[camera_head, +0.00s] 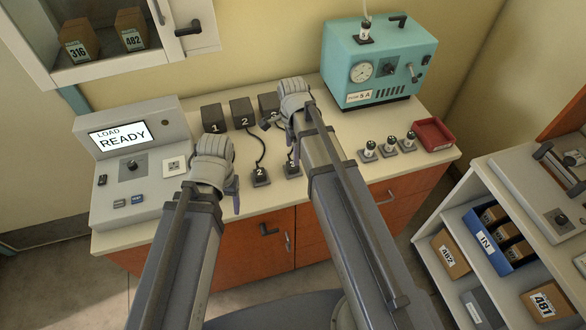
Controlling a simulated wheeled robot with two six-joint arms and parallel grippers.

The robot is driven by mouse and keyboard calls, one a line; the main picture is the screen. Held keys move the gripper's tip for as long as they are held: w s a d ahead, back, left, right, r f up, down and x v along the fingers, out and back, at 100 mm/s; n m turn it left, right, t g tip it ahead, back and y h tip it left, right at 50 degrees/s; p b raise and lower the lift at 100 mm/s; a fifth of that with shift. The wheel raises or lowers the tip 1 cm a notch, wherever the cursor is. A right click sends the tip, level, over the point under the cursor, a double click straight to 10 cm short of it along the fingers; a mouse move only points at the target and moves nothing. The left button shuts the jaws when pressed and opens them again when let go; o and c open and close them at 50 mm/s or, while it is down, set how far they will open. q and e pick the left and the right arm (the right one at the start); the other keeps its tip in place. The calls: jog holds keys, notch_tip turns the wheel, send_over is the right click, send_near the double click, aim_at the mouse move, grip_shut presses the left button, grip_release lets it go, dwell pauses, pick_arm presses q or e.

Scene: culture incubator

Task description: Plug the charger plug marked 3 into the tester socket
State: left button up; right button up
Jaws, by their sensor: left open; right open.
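The plug marked 3 (293,169) stands on the front edge of the counter, just right of the plug marked 2 (261,177). The charger block 3 (268,104) is at the back, partly covered by my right gripper, and its cord is mostly hidden. The tester (135,170) at the left shows LOAD READY; its pale socket (174,166) looks empty. My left gripper (214,162) is open, just right of the socket. My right gripper (291,108) is open above the counter beside block 3, behind plug 3. Neither holds anything visible; their fingertips are largely hidden.
Charger blocks 1 (214,118) and 2 (243,112) stand at the back; a black cord runs from block 2 to plug 2. A teal machine (385,62), several small dark-based items (389,146) and a red tray (434,134) are on the right. A cabinet overhangs the upper left.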

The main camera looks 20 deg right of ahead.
pick_arm(q)
notch_tip(320, 180, down, 7)
jog(key=b, duration=0.6)
jog(key=shift+f+b, duration=0.2)
jog(key=shift+b, duration=0.1)
pick_arm(e)
notch_tip(320, 180, down, 7)
jog(key=shift+f, duration=0.2)
pick_arm(q)
jog(key=shift+r, duration=0.1)
pick_arm(e)
jog(key=shift+c, duration=0.2)
grip_shut()
pick_arm(q)
jog(key=shift+r, duration=0.1)
pick_arm(e)
jog(key=shift+r, duration=0.15)
jog(key=shift+r+p, duration=2.95)
jog(key=shift+p, duration=0.15)
pick_arm(q)
notch_tip(320, 180, up, 6)
jog(key=shift+f, duration=0.1)
jog(key=shift+c, duration=0.3)
